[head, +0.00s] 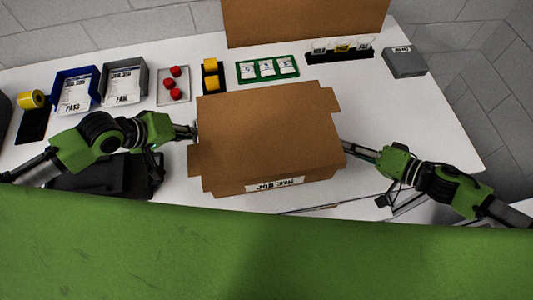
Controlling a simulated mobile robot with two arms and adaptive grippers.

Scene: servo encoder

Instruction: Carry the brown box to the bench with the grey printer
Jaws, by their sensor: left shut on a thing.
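The brown box (265,132) is in the middle of the head view, with its top flaps out and a white label on its near side. My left gripper (192,132) is at its left side, shut on it; its fingertips are partly hidden by the box. My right gripper (348,148) reaches the box's right side; its fingertips are mostly hidden, so its opening cannot be told. Whether the box rests on the white bench (430,120) or is just above it is unclear. I cannot make out a grey printer.
Along the back of the bench are a blue bin (76,90), a grey bin (124,84), a tray with red knobs (173,87), yellow-and-black items (211,76), a green card holder (267,68), a black rack (340,55) and a grey block (405,62). A brown panel (305,20) stands behind.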

